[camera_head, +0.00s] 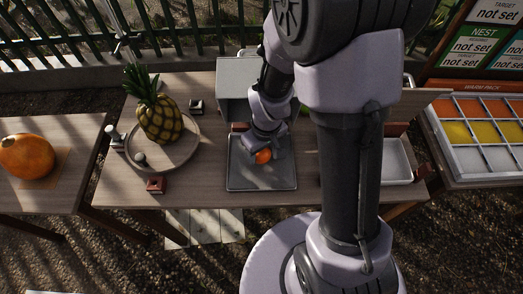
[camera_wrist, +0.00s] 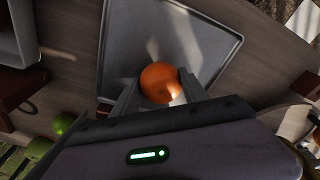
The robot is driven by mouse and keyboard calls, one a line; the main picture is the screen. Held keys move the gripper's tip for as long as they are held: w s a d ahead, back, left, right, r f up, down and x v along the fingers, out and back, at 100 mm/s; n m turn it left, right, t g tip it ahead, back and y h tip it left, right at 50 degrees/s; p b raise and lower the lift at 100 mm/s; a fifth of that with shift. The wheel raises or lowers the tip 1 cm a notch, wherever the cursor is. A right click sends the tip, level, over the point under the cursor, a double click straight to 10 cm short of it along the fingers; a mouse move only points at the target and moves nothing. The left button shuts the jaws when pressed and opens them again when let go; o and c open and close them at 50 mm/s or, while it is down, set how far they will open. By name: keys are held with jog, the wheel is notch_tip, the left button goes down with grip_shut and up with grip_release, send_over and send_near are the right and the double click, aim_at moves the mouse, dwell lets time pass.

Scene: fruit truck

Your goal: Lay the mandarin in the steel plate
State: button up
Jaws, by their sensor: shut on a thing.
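The orange mandarin (camera_head: 263,157) is between the fingers of my gripper (camera_head: 263,150), over the steel plate (camera_head: 240,181). In the wrist view, the mandarin (camera_wrist: 160,82) sits between the two finger tips of my gripper (camera_wrist: 160,88), which is shut on it. The steel plate (camera_wrist: 125,40) is a grey square tray with a raised rim, bare apart from the mandarin above or on it. I cannot tell whether the mandarin touches the plate.
A pineapple (camera_head: 160,121) stands on a round board (camera_head: 173,163) at the left of the table. A grey box (camera_head: 236,72) is behind the plate. A white tray (camera_head: 397,160) is to the right. Green fruit (camera_wrist: 63,124) shows at the wrist view's lower left.

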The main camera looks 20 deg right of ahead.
jog(key=shift+f+b, duration=0.9)
dwell(0.9)
jog(key=o, duration=1.6)
jog(key=shift+o, duration=0.2)
jog(key=shift+r, duration=0.15)
notch_tip(320, 180, up, 7)
jog(key=p, duration=0.5)
jog(key=shift+p, duration=0.3)
jog(key=shift+f, duration=0.2)
